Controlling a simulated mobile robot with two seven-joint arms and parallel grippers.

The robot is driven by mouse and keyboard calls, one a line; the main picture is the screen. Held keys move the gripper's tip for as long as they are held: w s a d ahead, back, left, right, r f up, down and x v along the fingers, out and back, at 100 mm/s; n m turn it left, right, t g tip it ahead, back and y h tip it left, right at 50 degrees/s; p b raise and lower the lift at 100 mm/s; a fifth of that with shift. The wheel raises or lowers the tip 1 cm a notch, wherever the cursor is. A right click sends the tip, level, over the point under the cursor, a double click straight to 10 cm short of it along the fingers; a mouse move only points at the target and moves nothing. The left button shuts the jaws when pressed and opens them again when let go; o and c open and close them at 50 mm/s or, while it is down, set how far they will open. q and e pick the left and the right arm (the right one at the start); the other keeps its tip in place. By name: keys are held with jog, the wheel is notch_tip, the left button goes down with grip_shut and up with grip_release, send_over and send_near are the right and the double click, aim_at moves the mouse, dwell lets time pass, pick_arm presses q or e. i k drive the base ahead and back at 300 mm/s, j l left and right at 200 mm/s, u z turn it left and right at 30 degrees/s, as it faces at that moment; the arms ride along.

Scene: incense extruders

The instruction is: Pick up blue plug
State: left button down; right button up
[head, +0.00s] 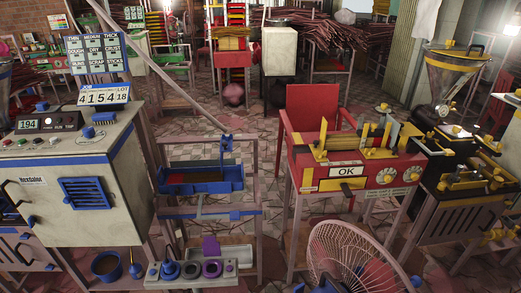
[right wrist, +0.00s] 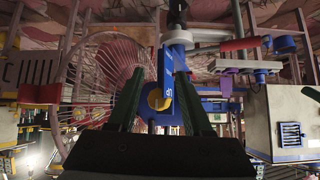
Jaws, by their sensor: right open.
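A pale tray (head: 222,275) at the bottom left of the head view holds a row of round parts. A blue plug-like piece (head: 169,270) stands on its left part, beside dark and purple rings. I cannot tell for certain which blue part is the plug. My right gripper (right wrist: 160,75) shows only in the right wrist view, its two dark green fingers apart. A blue bracket-like part with a yellow disc (right wrist: 157,99) appears between the fingers; I see no grip on it. My left gripper is out of view.
A wire-caged fan (head: 350,258) stands at the front right of the tray, and also shows in the right wrist view (right wrist: 100,62). A cream machine (head: 75,185) stands at left. A blue trough (head: 200,180) and red machine (head: 350,170) are behind. Tiled floor shows farther back.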

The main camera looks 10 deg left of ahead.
aim_at(168, 265)
jog(key=u, duration=1.2)
